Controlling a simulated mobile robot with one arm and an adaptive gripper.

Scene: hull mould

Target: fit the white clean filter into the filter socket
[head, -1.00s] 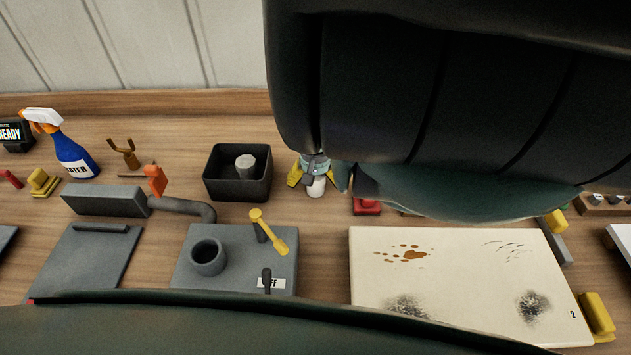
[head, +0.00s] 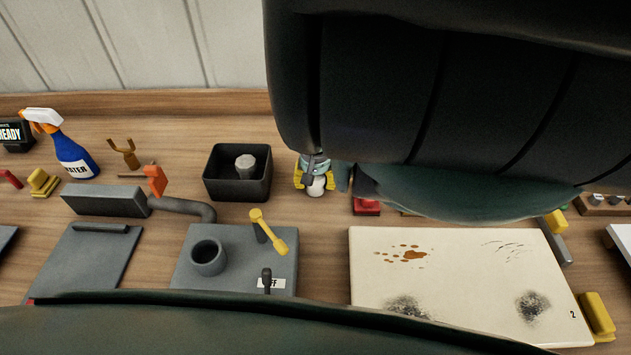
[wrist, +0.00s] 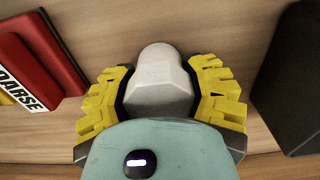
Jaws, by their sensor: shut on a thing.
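The white clean filter (wrist: 162,82) is between the two yellow fingers of my gripper (wrist: 165,95), which is shut on it, in the wrist view. In the head view the white filter (head: 317,187) shows small under my gripper (head: 315,178), just right of the black bin. The filter socket (head: 208,257) is a round grey cup on a grey block at the front left of the filter, apart from it and with its top open. I cannot tell whether the filter still touches the table.
A black bin (head: 238,190) holding a grey filter (head: 245,166) stands left of my gripper. A yellow-handled lever (head: 268,232) rises beside the socket. A red block (wrist: 36,62) lies near my gripper. A stained cream panel (head: 460,285) lies at the front right.

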